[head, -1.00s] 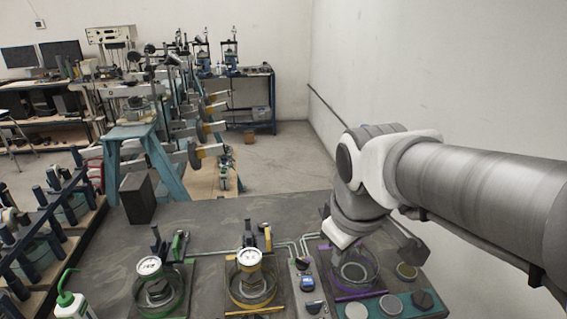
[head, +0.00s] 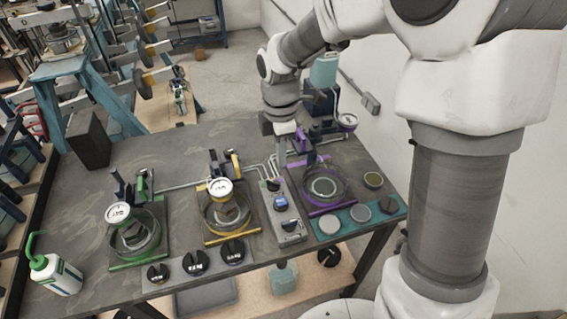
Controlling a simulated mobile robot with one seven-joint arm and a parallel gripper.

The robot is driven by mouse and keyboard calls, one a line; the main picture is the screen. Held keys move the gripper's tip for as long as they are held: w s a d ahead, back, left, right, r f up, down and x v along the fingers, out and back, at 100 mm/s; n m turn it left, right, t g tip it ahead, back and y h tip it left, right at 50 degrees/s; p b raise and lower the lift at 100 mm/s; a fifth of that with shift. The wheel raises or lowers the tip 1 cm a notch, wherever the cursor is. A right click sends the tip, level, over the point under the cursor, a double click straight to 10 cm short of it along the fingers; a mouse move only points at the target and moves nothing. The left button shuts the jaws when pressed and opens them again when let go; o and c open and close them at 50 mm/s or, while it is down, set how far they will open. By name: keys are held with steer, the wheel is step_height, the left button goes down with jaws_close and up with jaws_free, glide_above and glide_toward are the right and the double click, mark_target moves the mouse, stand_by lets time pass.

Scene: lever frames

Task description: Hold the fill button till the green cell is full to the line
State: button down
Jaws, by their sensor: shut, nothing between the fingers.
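The green cell (head: 152,234) is a clear round vessel on a green-edged base at the left of the bench. A white round tag or dial (head: 118,214) stands at its rim. Its liquid level and fill line are too small to make out. A grey control box (head: 291,229) with a blue display and dark controls stands between the yellow and purple cells. I cannot tell which control is the fill button. My gripper (head: 281,153) points down above the box's far end, shut and empty, well right of the green cell. Its tips are small and partly unclear.
The yellow cell (head: 237,234) and purple cell (head: 321,211) flank the box. Black knobs (head: 196,262) line the front edge. Pipes (head: 259,169) run behind. A wash bottle (head: 56,275) stands front left. The wall is close at the right.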

mark_target(281, 200)
steer(key=shift+w+a+f, duration=0.1)
steer(key=shift+w+f, duration=0.05)
steer(key=shift+f, duration=0.05)
steer(key=shift+f, duration=0.1)
step_height(281, 200, down, 14)
steer(key=shift+r+p, duration=0.1)
steer(key=shift+p, duration=0.45)
stand_by(0.4)
